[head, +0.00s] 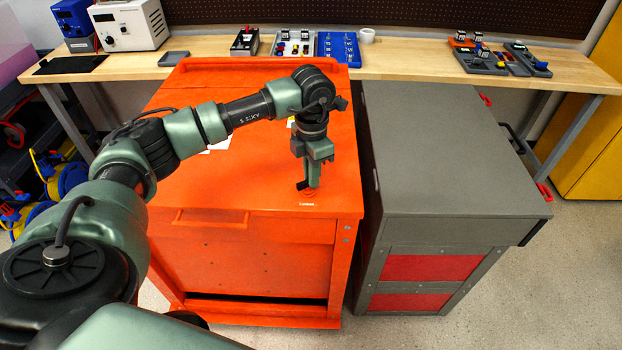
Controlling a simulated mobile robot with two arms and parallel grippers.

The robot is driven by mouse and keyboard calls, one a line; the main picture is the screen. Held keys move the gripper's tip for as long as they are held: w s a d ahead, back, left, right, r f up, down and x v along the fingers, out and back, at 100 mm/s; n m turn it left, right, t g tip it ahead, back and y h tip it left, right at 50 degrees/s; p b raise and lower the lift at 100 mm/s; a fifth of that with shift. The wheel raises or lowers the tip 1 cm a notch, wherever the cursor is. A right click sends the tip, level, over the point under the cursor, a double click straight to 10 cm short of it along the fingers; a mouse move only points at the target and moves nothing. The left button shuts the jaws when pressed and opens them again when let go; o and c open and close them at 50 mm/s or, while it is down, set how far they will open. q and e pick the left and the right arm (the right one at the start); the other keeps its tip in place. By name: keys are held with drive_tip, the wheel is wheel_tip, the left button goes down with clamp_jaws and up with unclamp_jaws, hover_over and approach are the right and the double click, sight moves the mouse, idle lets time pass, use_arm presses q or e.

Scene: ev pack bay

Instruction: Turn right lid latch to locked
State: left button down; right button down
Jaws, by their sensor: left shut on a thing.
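The orange cabinet (250,190) has a flat lid top. The right lid latch (309,193) is a small reddish round part near the lid's front right corner, with a small white label in front of it. My left gripper (308,182) points down over this latch and is shut on it. The fingers hide most of the latch, so I cannot tell its turned position. My right gripper is not in view.
A grey cabinet (450,160) with red front panels stands close to the right of the orange one. Behind them a wooden workbench (410,62) holds a white power unit (130,25), a blue tray (338,46) and small parts. Bare floor (540,290) lies front right.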

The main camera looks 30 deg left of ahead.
use_arm(q)
drive_tip(key=m+b, duration=0.2)
drive_tip(key=m, duration=0.2)
drive_tip(key=shift+s+d, duration=0.1)
drive_tip(key=shift+d, duration=0.05)
drive_tip(key=shift+m+b, duration=0.45)
drive_tip(key=shift+m, duration=0.45)
drive_tip(key=shift+r, duration=0.1)
drive_tip(key=c, duration=1.5)
unclamp_jaws()
drive_tip(key=shift+s, duration=0.1)
wheel_tip(320, 180, up, 8)
drive_tip(key=shift+f+b, duration=0.1)
drive_tip(key=shift+b, duration=0.45)
drive_tip(key=shift+d, duration=0.1)
